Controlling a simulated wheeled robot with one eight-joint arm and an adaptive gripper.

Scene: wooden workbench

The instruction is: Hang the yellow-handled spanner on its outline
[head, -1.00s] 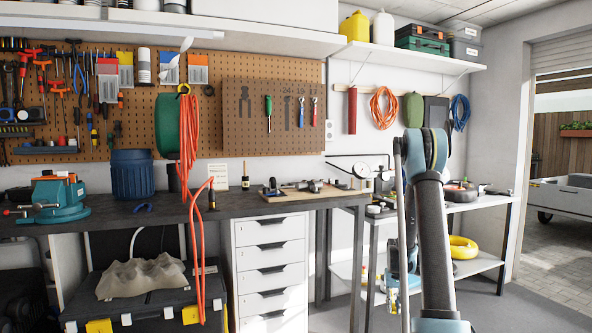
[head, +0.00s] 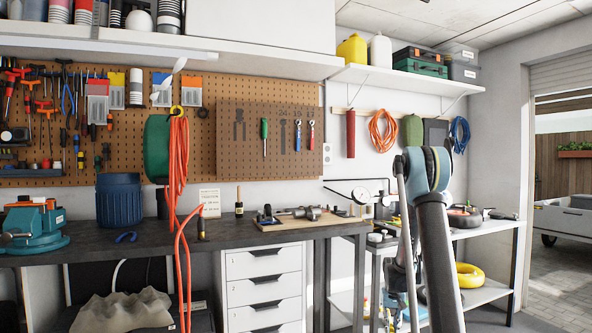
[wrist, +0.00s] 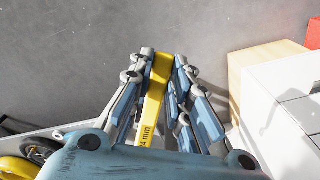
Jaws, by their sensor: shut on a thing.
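The yellow-handled spanner (wrist: 157,95) is between the fingers of my gripper (wrist: 163,72) in the wrist view. Its yellow handle is marked with a size ending in "4 mm", and its metal head cannot be made out. The fingers are shut on the handle, above the grey floor. In the head view, the tool board (head: 266,170) hangs on the pegboard behind the bench. A dark narrow outline (head: 283,136) is bare between the green screwdriver (head: 264,137) and a blue-handled tool (head: 298,136). A dark pliers-shaped outline (head: 239,125) is also bare at the left.
The dark workbench (head: 135,241) stands below the board, with a wooden tray (head: 285,226) and small parts on it. An orange cable (head: 178,170) hangs in front at left. A blue bin (head: 118,203) and vise (head: 35,228) stand farther left. A white shelf unit (head: 475,229) is at right.

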